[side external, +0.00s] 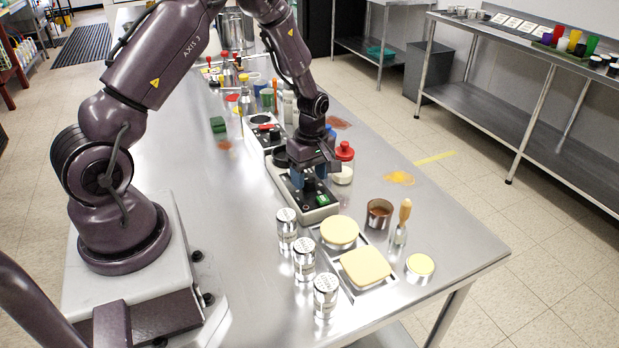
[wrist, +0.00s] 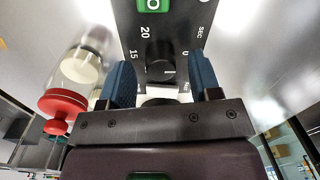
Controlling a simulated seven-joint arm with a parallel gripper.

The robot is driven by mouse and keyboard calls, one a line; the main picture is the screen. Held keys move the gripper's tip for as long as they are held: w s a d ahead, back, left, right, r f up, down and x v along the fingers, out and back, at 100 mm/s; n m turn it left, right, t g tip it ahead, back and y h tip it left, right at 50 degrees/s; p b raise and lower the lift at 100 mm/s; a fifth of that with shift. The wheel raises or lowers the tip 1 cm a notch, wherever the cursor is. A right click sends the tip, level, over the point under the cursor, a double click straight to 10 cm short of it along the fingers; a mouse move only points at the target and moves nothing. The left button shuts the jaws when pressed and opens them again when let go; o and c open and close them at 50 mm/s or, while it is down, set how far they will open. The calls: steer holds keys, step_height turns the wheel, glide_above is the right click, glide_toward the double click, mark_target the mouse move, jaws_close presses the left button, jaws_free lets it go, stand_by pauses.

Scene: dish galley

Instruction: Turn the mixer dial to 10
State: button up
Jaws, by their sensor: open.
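The mixer (side external: 318,212) is a pale box with a black control panel, standing on the steel table. Its black round dial (wrist: 160,72) shows in the wrist view, with a short pale pointer line towards the right of the picture. The numbers 20, 15 and 0 and the word SEC are printed around it; other marks are partly hidden. A green button (wrist: 153,5) is at the top of that view. My gripper (wrist: 160,62) is open, with one blue finger on each side of the dial; contact cannot be told. In the side external view my gripper (side external: 309,181) hides the dial.
A red-topped jar (side external: 344,165) stands close behind the mixer. Several shaker tins (side external: 304,260), a round yellow-topped pan (side external: 340,231) and a copper-coloured cup (side external: 379,214) stand in front. Other appliances and bottles crowd the table behind.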

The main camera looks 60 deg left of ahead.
steer(key=shift+f, duration=0.55)
steer(key=c, duration=0.9)
